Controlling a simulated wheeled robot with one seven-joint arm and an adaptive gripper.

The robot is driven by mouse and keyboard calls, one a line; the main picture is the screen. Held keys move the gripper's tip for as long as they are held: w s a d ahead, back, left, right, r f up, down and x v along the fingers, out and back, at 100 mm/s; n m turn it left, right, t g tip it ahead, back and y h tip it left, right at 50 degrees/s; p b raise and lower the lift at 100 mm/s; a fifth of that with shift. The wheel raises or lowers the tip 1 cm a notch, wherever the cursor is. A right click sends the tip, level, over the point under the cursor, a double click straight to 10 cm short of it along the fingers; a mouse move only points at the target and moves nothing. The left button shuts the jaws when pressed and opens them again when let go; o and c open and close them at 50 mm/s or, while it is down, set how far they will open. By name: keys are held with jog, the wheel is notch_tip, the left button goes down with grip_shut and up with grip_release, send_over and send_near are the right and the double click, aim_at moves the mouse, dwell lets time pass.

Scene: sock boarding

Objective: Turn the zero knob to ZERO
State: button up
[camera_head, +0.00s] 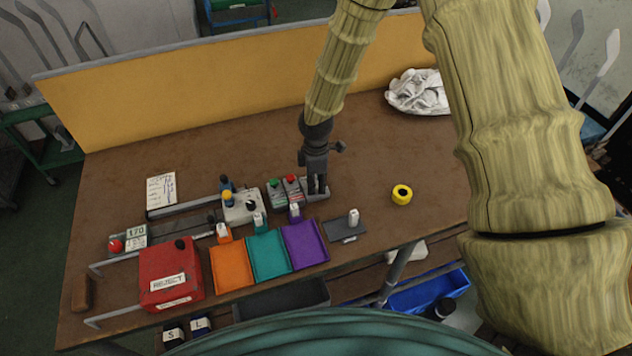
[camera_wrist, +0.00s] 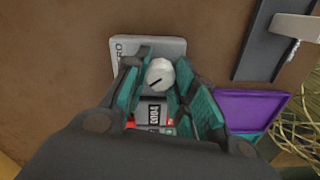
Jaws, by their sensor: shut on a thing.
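The zero knob (camera_wrist: 159,73) is a round pale grey knob with a dark pointer line, on a light grey plate (camera_wrist: 118,55) with the letters "RO" showing at its edge. My gripper (camera_wrist: 160,78) points down over the plate with its teal-padded fingers on either side of the knob, shut on it. The pointer line runs slantwise across the knob top; which mark it meets I cannot tell. In the head view my gripper (camera_head: 316,186) stands over the plate (camera_head: 318,195) at the right end of the row of small boxes and hides the knob.
Boxes with a green button (camera_head: 274,184) and a red button (camera_head: 291,179) stand close on the left. Orange (camera_head: 232,286), teal (camera_head: 269,275) and purple (camera_head: 306,264) trays lie in front. The table behind is mostly clear.

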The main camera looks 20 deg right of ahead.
jog(key=m, duration=0.8)
jog(key=shift+b, duration=0.4)
jog(key=m, duration=0.4)
jog(key=shift+m, duration=2.2)
jog(key=o, duration=1)
jog(key=shift+o, duration=0.2)
